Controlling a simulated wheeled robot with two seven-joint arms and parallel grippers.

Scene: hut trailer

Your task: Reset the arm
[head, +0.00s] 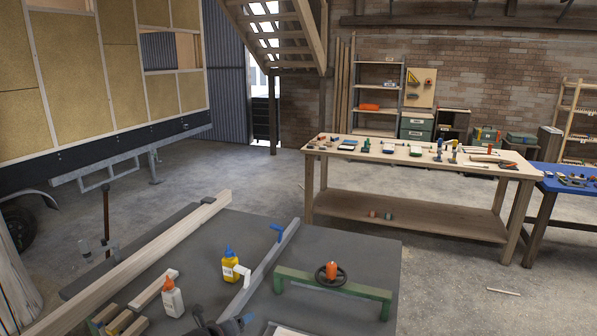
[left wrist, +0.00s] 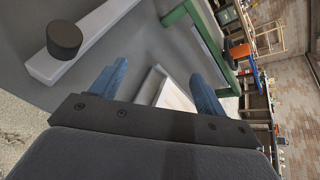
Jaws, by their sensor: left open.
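My left gripper (left wrist: 158,72) shows in the left wrist view with its two blue fingers spread apart and nothing between them. In the head view, part of my left arm and gripper (head: 222,326) is at the bottom edge, low over the dark worktable (head: 225,225). Beyond the fingers in the left wrist view lies a pale open-topped box or tray (left wrist: 172,95), partly hidden by a finger. My right gripper is in neither view.
The worktable holds a long timber (head: 150,262), a grey metal bar (head: 262,268), a green frame (head: 340,285) with a black wheel, a yellow bottle (head: 230,266) and a white bottle (head: 172,298). A wooden bench (head: 420,165) with tools stands beyond; open concrete floor lies between.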

